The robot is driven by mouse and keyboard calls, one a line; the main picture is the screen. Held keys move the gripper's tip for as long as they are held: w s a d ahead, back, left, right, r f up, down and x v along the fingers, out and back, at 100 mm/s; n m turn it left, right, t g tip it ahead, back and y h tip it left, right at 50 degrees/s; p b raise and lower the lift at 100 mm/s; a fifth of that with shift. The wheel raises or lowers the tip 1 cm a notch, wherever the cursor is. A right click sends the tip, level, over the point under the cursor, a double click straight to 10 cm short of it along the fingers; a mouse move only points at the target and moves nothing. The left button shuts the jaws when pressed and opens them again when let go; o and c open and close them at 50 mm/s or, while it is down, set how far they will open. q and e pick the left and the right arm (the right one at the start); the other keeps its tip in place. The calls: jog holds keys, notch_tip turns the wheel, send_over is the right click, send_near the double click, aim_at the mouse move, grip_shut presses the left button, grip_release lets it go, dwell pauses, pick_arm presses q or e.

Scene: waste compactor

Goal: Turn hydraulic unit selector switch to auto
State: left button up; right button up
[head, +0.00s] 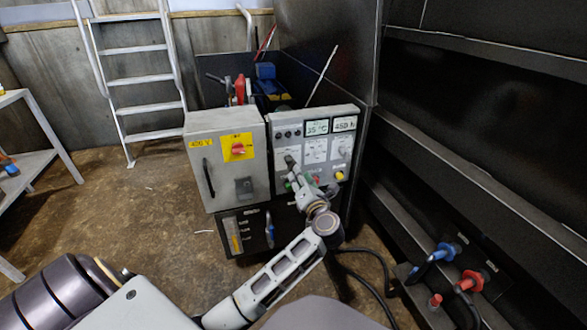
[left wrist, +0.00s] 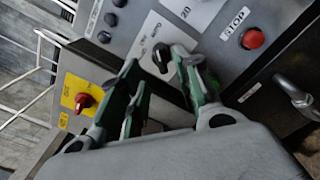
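The grey hydraulic unit control panel (head: 262,135) stands in the middle of the head view. In the left wrist view a small black selector switch (left wrist: 161,57) sits on a white label plate with small lettering. The setting it points to is too small to read surely. My left gripper (head: 290,172) is at the panel face in the head view. Its green-padded fingers (left wrist: 157,67) are apart, one to each side of the switch in the left wrist view; I see no clear contact. My right gripper is not in view.
A red rotary switch (head: 238,148) on a yellow plate is on the left box. A red stop button (left wrist: 252,39) lies right of the fingers in the wrist view. A yellow button (head: 339,175) is on the panel. A dark metal wall (head: 325,45) stands close on the right.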

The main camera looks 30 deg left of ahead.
aim_at(293, 165)
pick_arm(q)
jog(key=shift+b+x, duration=1.15)
jog(key=shift+x, duration=2.75)
jog(key=c, duration=0.7)
jog(key=shift+o, duration=0.2)
jog(key=shift+m+p, duration=0.4)
jog(key=shift+p, duration=1.15)
jog(key=o, duration=0.7)
jog(key=shift+c, duration=0.2)
